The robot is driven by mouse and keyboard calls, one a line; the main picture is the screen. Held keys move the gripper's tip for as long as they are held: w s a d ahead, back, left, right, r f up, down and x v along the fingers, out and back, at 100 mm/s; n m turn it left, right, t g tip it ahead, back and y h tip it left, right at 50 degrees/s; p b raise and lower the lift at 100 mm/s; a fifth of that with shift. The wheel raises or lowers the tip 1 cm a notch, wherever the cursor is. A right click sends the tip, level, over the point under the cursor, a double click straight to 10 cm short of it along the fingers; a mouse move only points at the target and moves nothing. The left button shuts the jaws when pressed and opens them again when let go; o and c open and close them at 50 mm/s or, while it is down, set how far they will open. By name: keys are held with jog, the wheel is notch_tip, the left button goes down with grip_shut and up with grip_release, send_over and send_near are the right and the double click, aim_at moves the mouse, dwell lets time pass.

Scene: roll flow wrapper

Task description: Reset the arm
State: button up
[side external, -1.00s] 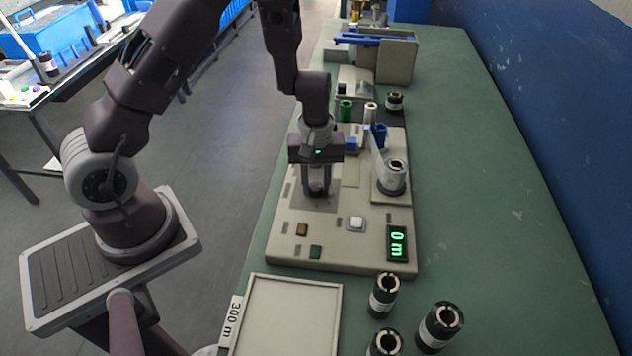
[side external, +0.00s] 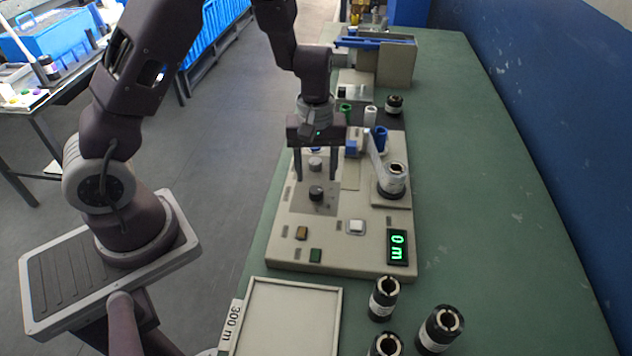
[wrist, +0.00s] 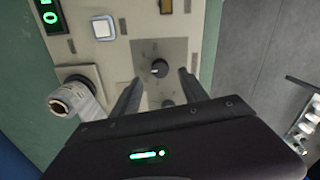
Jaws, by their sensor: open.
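My gripper (side external: 317,178) is open and empty, raised above the machine's panel (side external: 345,258). Its two fingers point down and stand apart, with nothing between them. In the wrist view, my gripper (wrist: 158,82) shows both fingers spread near a dark round knob (wrist: 159,68) on a grey square plate. The same knob (side external: 316,194) shows in the side view just below the fingertips, apart from them. A paler knob (side external: 315,164) sits behind it.
The panel carries a white button (side external: 356,225), a green button (side external: 315,254), an amber button (side external: 301,233) and a display (side external: 397,247) reading 0 m. A roll (side external: 393,180) sits at right. Several black-ended rolls (side external: 384,298) stand near an empty tray (side external: 290,318).

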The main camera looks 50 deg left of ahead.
notch_tip(320, 180, up, 2)
